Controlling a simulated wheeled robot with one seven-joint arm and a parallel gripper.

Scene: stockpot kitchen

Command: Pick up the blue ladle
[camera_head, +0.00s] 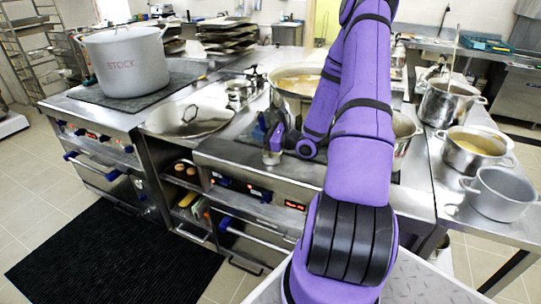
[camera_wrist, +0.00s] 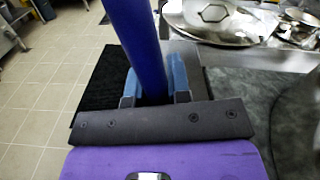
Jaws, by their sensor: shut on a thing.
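The blue ladle (camera_wrist: 138,45) shows in the wrist view as a thick blue handle that rises from between my jaws to the top edge. My gripper (camera_wrist: 153,88) is shut on this handle, with one finger on each side. The ladle's far end lies outside the wrist view. In the head view my gripper (camera_head: 275,140) is over the front of the middle stove, small and partly dark. A bit of blue shows there, but the ladle's shape is hard to make out.
A large STOCK pot (camera_head: 127,62) stands on the left stove. A round metal lid (camera_head: 190,118) lies right of it. A wide pan of food (camera_head: 297,82) is behind my gripper. Several pots, one with yellowish contents (camera_head: 478,143), stand on the right counter. A black mat (camera_head: 115,250) covers floor at left.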

